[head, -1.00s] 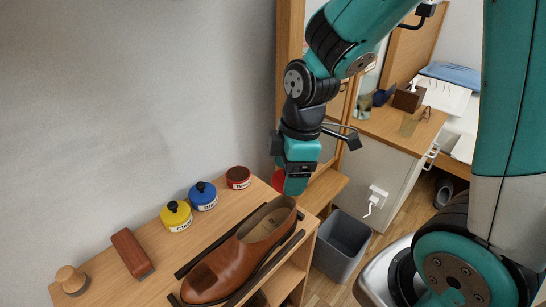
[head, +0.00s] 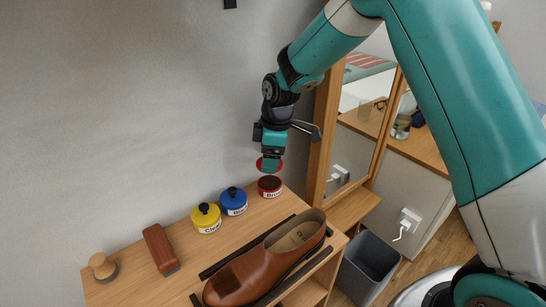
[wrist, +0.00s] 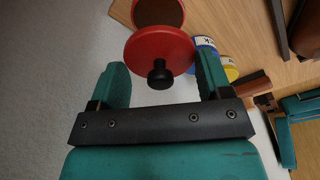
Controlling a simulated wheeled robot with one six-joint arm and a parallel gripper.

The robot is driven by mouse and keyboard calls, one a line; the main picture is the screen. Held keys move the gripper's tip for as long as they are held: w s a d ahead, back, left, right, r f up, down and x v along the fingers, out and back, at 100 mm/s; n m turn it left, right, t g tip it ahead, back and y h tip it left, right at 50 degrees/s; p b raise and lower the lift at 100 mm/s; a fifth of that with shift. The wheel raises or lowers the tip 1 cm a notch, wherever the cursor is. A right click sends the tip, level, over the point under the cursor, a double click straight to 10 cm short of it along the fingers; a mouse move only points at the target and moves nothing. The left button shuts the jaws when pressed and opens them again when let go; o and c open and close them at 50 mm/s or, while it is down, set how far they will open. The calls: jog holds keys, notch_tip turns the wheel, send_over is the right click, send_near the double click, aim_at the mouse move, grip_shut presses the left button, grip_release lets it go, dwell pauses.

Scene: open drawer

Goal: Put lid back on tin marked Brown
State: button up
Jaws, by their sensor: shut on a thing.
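The red tin (head: 270,188) with a partly legible label, likely "Brown", stands uncovered on the wooden shelf top, its dark brown filling showing. It also shows at the top of the wrist view (wrist: 158,13). My gripper (head: 270,164) is shut on the red lid (wrist: 160,50), which has a black knob. The lid (head: 262,164) hangs just above the tin, with a gap between them in the head view. In the wrist view the lid overlaps the near part of the tin. The fingers partly hide the lid in the head view.
A blue tin (head: 233,201) and a yellow tin (head: 206,218), both lidded, stand left of the red tin. A brown shoe (head: 265,263), a brush (head: 161,250) and a round-knobbed dauber (head: 103,267) share the shelf top (head: 130,290). A mirror (head: 355,140) stands right; the wall is behind.

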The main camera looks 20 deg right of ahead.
aim_at(270, 182)
notch_tip(270, 182, down, 4)
jog(key=b, duration=0.3)
jog(key=shift+r, duration=0.1)
jog(key=shift+f+b, duration=0.35)
jog(key=shift+f, duration=0.55)
jog(key=shift+p, duration=0.45)
jog(key=shift+f+p, duration=0.2)
jog(key=shift+p, duration=0.15)
dwell(1.6)
jog(key=o, duration=1)
jog(key=shift+r, duration=0.1)
